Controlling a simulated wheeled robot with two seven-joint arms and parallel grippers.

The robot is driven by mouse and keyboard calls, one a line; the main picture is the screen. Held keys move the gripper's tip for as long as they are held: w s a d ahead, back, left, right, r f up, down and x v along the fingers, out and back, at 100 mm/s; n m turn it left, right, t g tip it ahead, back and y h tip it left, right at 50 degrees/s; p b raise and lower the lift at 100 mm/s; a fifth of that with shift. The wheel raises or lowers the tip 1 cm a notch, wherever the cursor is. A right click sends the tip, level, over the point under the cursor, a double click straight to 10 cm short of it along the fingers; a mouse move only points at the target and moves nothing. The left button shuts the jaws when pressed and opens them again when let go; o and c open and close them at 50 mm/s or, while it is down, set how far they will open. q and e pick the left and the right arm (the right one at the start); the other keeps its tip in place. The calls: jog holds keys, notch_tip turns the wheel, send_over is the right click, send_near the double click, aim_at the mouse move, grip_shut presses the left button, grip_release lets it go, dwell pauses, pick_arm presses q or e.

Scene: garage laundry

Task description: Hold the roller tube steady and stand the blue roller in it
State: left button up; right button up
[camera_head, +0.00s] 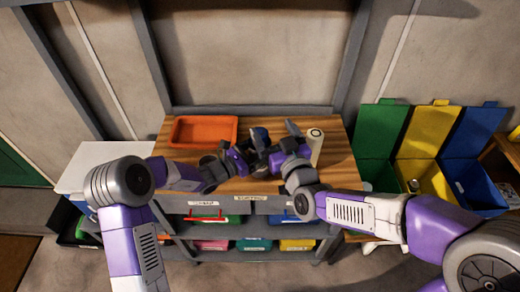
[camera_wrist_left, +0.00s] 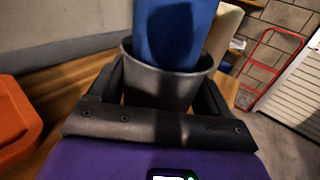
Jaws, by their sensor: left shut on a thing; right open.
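The dark grey roller tube (camera_wrist_left: 170,88) stands between the fingers of my left gripper (camera_wrist_left: 165,100) in the left wrist view, and the gripper is shut on it. The blue roller (camera_wrist_left: 175,35) has its lower end inside the tube's mouth and leans slightly; its upper end is cut off by the frame. In the head view the blue roller (camera_head: 261,135) shows small between the grippers, and the tube is mostly hidden by them. My right gripper (camera_head: 284,138) is open just right of the roller; whether it touches it I cannot tell.
A cream roll (camera_head: 315,147) stands upright on the wooden bench top (camera_head: 337,150), right of the grippers. An orange tray (camera_head: 203,131) lies at the back left. Shelves with coloured bins are below. Green, yellow and blue bins (camera_head: 425,140) stand at the right.

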pick_arm(q)
jog(key=o, duration=1)
jog(key=shift+c, duration=0.2)
jog(key=shift+a, duration=0.1)
jog(key=v, duration=1.2)
